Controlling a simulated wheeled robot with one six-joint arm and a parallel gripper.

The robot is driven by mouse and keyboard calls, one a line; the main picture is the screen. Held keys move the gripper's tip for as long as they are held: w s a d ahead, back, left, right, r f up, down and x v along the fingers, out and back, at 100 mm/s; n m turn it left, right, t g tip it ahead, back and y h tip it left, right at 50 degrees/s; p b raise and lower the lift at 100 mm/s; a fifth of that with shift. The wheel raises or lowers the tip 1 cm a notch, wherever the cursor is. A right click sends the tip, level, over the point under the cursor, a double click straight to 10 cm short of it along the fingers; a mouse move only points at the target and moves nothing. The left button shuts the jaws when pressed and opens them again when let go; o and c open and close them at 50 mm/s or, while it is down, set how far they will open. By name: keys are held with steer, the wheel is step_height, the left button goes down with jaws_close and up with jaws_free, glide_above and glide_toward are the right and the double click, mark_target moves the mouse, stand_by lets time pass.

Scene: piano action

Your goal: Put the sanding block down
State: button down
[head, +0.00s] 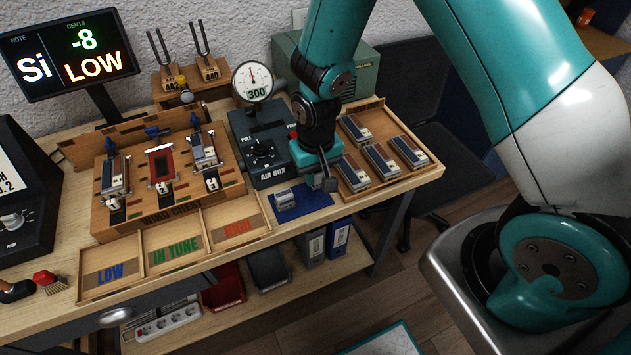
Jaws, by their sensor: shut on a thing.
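My gripper (320,178) points down over the right part of the blue mat (310,196), beside the right-hand tray. It is shut on a small grey block (331,185), which I take to be the sanding block. The gripper hides part of this block, and I cannot tell whether the block touches the mat. A small silver-grey piece (285,199) sits on the left part of the mat, left of my gripper and apart from it.
A wooden tray (395,185) with several reed-like blocks stands close on the right. The air box (262,150) with its dial gauge (253,82) stands behind the mat. Wooden sorting bins (178,250) lie to the left. The bench's front edge is near the mat.

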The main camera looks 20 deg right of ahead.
mark_target(316, 185)
steer(key=shift+f, duration=2)
steer(key=shift+f, duration=0.15)
steer(key=c, duration=0.9)
jaws_free()
step_height(316, 185, up, 12)
steer(key=shift+r+b, duration=0.1)
steer(key=shift+b, duration=0.7)
steer(key=s+a+r+n+y, duration=0.2)
steer(key=s+r+n, duration=0.1)
steer(key=s+r, duration=0.6)
steer(key=s+a+r+n+y, duration=0.2)
steer(key=s+r+n, duration=0.2)
steer(key=s+r, duration=0.5)
steer(key=shift+s+a, duration=0.25)
steer(key=shift+a, duration=0.1)
